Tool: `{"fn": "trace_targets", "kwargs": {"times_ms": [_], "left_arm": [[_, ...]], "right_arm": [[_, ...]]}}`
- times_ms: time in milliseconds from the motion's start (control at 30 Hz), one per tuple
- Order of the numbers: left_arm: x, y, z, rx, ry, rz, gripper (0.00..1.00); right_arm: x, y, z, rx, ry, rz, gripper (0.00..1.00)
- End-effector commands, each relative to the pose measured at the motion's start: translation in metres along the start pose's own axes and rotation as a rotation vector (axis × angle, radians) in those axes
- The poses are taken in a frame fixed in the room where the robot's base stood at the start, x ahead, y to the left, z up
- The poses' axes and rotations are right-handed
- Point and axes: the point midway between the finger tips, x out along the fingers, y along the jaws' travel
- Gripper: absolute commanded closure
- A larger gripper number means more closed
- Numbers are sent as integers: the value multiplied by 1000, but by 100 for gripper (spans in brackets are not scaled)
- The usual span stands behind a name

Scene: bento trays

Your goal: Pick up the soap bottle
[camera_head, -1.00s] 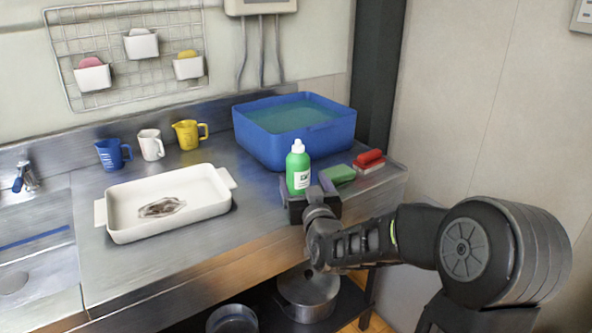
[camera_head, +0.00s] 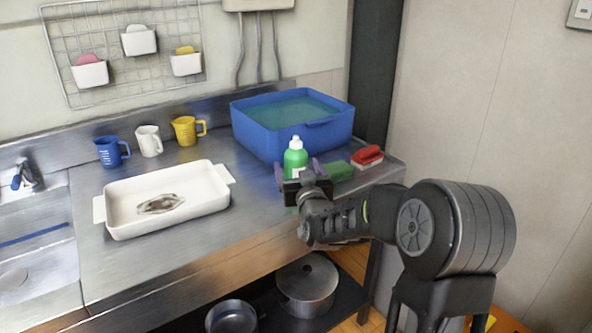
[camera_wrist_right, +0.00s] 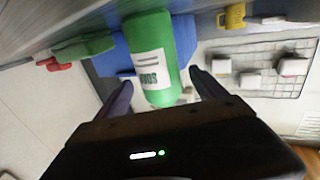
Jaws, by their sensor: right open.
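The green soap bottle (camera_head: 295,157) with a white cap stands upright on the steel counter, in front of the blue tub. My right gripper (camera_head: 297,172) is open and reaches up to it from the front, hiding its lower part in the head view. In the right wrist view the soap bottle (camera_wrist_right: 152,58), with its white label, shows between the two spread fingers of my right gripper (camera_wrist_right: 162,92). I cannot tell whether either finger touches it. My left gripper is not in view.
The blue tub (camera_head: 262,140) of water stands close behind the bottle. A green sponge (camera_head: 338,171) and a red brush (camera_head: 367,155) lie just to its right. A white tray (camera_head: 112,228) sits to the left. Three jugs, including a yellow one (camera_head: 184,131), stand along the back.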

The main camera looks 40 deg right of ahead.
Motion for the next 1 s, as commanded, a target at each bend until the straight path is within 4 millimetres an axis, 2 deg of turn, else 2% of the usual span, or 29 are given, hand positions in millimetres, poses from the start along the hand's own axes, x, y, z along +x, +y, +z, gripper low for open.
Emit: {"fn": "trace_targets", "kwargs": {"times_ms": [100,233,833,1000], "left_arm": [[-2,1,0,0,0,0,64],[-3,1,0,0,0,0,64],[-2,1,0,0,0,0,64],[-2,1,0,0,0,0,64]], "right_arm": [[18,0,0,-3,-1,0,19],[29,0,0,-2,-1,-1,19],[29,0,0,0,0,0,19],[29,0,0,0,0,0,33]]}}
